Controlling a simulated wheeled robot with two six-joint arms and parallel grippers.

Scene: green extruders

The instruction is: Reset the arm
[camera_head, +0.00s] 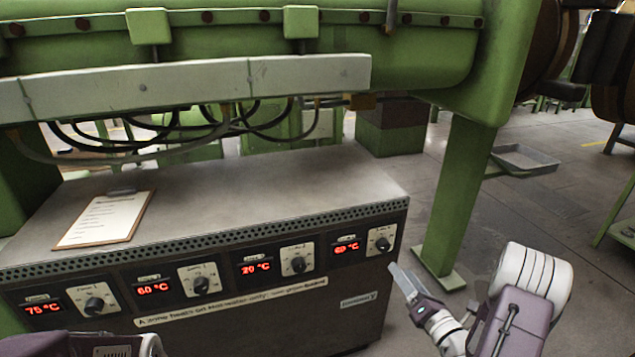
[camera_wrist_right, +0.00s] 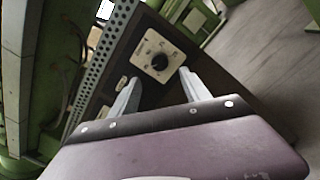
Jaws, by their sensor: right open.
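My right gripper (camera_head: 401,279) is in front of the right end of the control cabinet (camera_head: 362,325). In the right wrist view my right gripper (camera_wrist_right: 157,88) is open, its two grey fingers apart with nothing between them. The rightmost knob (camera_head: 382,244) on its pale dial plate lies beyond the fingertips; the knob (camera_wrist_right: 160,62) also shows in the right wrist view, and the fingers appear apart from it. Part of my left arm shows at the bottom left of the head view, but its gripper is out of the picture.
The cabinet front has several knobs and red displays reading 75, 60, 20 and 69 °C. A clipboard (camera_head: 106,218) lies on the cabinet top. A green machine (camera_head: 420,62) overhangs it, with a green leg (camera_head: 456,200) at right. A grey tray (camera_head: 524,158) stands behind.

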